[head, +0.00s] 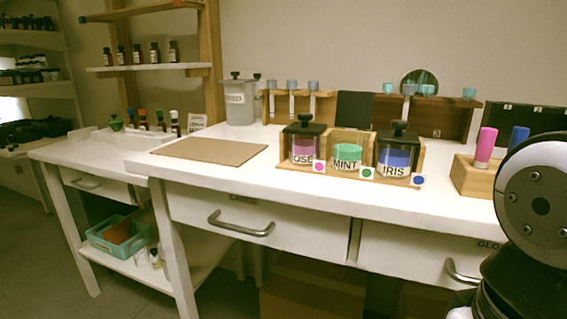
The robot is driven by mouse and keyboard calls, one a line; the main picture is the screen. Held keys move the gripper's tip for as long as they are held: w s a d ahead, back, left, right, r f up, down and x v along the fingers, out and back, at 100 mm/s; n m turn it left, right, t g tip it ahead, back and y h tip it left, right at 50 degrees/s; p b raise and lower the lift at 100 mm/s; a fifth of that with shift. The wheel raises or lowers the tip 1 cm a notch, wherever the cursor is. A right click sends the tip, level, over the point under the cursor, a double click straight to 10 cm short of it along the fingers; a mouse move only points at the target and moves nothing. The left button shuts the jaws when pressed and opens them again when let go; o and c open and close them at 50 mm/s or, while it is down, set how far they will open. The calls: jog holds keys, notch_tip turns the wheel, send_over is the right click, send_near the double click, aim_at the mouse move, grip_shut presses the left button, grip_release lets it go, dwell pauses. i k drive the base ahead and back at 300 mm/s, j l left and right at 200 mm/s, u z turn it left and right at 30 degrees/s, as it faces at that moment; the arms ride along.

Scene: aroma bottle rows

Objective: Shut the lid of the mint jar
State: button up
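The mint jar (347,157) stands in the middle of a wooden rack on the white counter, with green contents and a MINT label. Its top has no lid lying over it. A dark square panel (354,111) stands upright just behind its rim and looks like its raised lid; the hinge is too small to make out. The rose jar (303,150) on the left and the iris jar (396,158) on the right have black knobbed lids down on them. My gripper is out of view; only part of my arm shows at the lower right.
A wooden block with a pink and a blue stick (485,145) stands right of the rack. A brown board (208,151) lies to the left. Wooden stands with small cups (300,105) are behind. Drawer handles (240,223) stick out from the counter front.

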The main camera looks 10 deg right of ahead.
aim_at(353, 109)
jog(key=i+j, duration=0.15)
jog(key=j, duration=0.2)
jog(key=j+z, duration=0.5)
jog(key=j, duration=0.55)
jog(key=k, duration=0.05)
